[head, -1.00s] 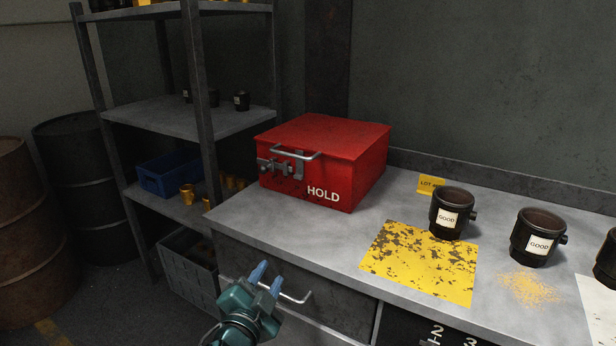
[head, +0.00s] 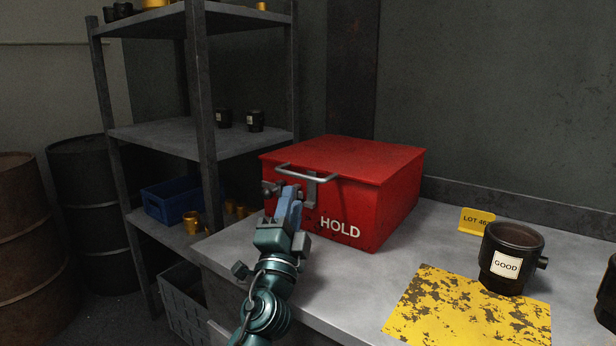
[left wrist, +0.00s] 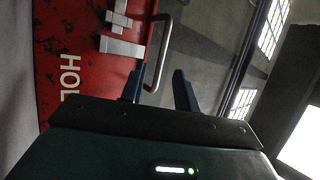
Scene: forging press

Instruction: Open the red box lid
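The red box (head: 385,205) stands on the grey bench, marked HOLD, with its lid (head: 350,160) down. A grey bar handle (head: 318,178) sticks out from the lid's front edge, above a grey latch (head: 270,188). My left gripper (head: 290,193) is at the box front, just below the handle, and covers part of the latch. In the left wrist view its blue fingers (left wrist: 160,88) are apart, with the handle's bar (left wrist: 163,45) just beyond them and its lower end appearing in the gap. Whether they touch the handle, I cannot tell. My right gripper is not in view.
A metal shelf (head: 165,140) stands close on the left. The wall is behind the box.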

